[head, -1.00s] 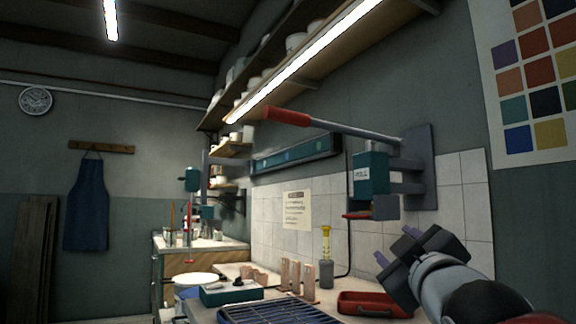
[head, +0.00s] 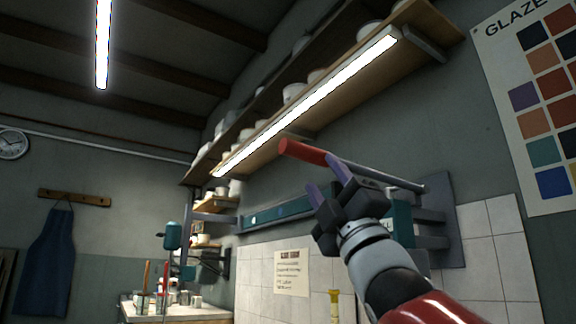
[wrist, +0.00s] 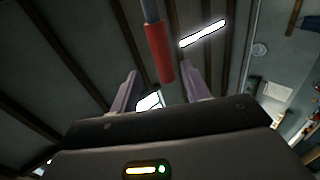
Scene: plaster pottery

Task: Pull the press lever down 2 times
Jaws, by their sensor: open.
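The press lever is a grey bar with a red grip (head: 303,152), fixed to a wall-mounted press (head: 432,215) with a teal body. The bar slants up and left from the press. My gripper (head: 326,180) is open, its purple fingers pointing up near the right end of the red grip. In the wrist view the red grip (wrist: 159,54) shows beyond and between the spread fingers (wrist: 160,85). I cannot tell whether a finger touches it. My gripper hides part of the bar and the press body in the head view.
A shelf with pots (head: 340,75) and a lit tube lamp (head: 310,100) runs above the lever. A glaze chart (head: 545,110) hangs at the right. The bench top below is mostly out of view.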

